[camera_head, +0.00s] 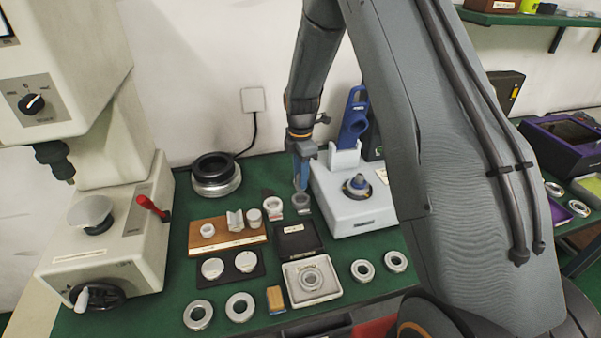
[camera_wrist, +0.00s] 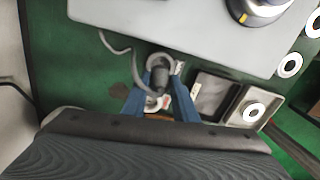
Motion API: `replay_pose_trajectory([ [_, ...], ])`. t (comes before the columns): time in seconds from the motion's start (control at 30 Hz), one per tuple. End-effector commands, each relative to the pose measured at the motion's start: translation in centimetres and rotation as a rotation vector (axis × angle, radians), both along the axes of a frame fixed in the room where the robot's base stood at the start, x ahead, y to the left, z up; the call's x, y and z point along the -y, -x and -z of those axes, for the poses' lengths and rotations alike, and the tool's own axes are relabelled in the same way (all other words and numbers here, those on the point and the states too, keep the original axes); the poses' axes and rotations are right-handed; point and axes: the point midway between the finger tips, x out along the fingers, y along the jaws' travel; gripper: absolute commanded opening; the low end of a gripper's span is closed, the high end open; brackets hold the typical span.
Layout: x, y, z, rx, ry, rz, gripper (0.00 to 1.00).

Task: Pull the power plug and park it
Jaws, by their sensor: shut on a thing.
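My gripper (camera_head: 301,176) points down beside the white device with the blue upright. In the wrist view, its two blue fingers (camera_wrist: 160,86) are shut on a dark grey plug (camera_wrist: 160,77), a short cylinder with a rounded loop at its top. A thin grey cable (camera_wrist: 115,48) runs from near the plug across the edge of the white device (camera_wrist: 170,22). In the head view, a pale wall socket plate (camera_head: 253,99) has a black cable going down behind the bench items. A grey ring-like piece (camera_head: 301,203) shows just below my fingertips; the plug's lower end is hard to make out.
The white device (camera_head: 350,212) stands right of my gripper. A wooden block (camera_head: 226,232), a dark open box (camera_head: 298,240) and a pale tray (camera_head: 312,296) with a ring lie in front. A press (camera_head: 105,240) stands left. Green bench surface shows between the loose rings.

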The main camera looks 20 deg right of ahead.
Motion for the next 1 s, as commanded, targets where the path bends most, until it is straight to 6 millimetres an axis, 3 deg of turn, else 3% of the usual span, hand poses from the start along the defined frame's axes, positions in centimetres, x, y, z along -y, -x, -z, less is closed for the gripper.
replay_pose_trajectory([
  [0.5,0.2,0.0,4.7,-0.001,0.000,0.003,0.03],
  [1.0,0.2,0.0,5.0,-0.001,0.000,0.003,0.03],
])
